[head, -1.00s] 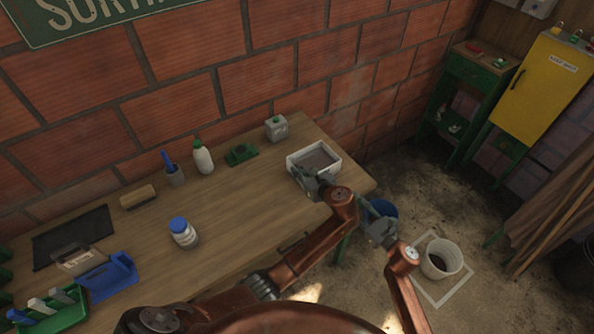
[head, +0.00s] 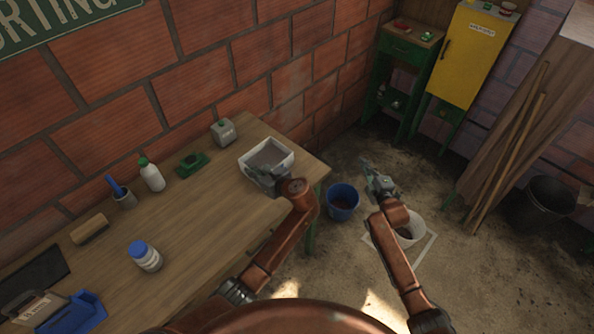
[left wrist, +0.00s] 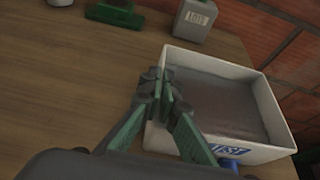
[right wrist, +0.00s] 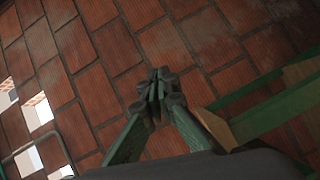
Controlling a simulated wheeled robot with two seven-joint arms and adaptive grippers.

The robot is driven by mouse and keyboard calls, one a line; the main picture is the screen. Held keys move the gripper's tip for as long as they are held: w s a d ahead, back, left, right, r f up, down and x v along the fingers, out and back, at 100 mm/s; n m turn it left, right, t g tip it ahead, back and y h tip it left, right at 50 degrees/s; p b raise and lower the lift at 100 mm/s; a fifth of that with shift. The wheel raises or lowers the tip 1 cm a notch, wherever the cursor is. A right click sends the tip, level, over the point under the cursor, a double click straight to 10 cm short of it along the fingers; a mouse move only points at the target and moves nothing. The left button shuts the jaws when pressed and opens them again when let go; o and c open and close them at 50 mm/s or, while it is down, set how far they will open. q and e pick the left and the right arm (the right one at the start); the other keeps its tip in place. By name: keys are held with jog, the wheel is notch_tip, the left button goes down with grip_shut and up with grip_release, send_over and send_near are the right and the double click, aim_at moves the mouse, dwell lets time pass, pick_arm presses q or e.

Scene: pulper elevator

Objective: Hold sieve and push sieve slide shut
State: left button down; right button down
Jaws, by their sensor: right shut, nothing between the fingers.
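A white rectangular box (head: 288,165) with a grey bottom, which appears to be the sieve, sits at the right end of the workbench. In the left wrist view the white box (left wrist: 268,108) shows a blue label and a small blue part at its near side. My left gripper (head: 262,172) is at the box's near-left wall, and its fingers (left wrist: 160,82) appear closed with that wall between them. My right gripper (head: 368,168) is shut and empty, in the air to the right of the bench. Its closed fingers (right wrist: 158,82) face the brick wall. I cannot make out the slide clearly.
The workbench (head: 195,235) carries a grey box (head: 223,132), a green item (head: 192,165), a white bottle (head: 151,175) and a blue-lidded jar (head: 145,256). A blue bucket (head: 342,203) and a white bucket (head: 411,228) stand on the floor below my right arm.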

jog(key=s+a+r+m+g+y, duration=0.2)
jog(key=s+a+m+g+y, duration=0.25)
jog(key=a+m, duration=0.35)
jog(key=s+a+r+m+g+y, duration=0.3)
jog(key=s+a+m+g+y, duration=0.15)
jog(key=a+m, duration=0.4)
jog(key=shift+m+t, duration=0.3)
jog(key=shift+m, duration=0.45)
jog(key=x, duration=0.2)
jog(key=w+x, duration=0.1)
jog(key=x, duration=0.4)
jog(key=shift+w+f, duration=0.3)
jog(key=shift+w, duration=0.05)
jog(key=shift+s+a+f, duration=0.9)
jog(key=shift+a+f, duration=0.05)
jog(key=shift+f, duration=0.05)
jog(key=shift+s+a+f, duration=0.25)
jog(key=shift+s+a, duration=0.05)
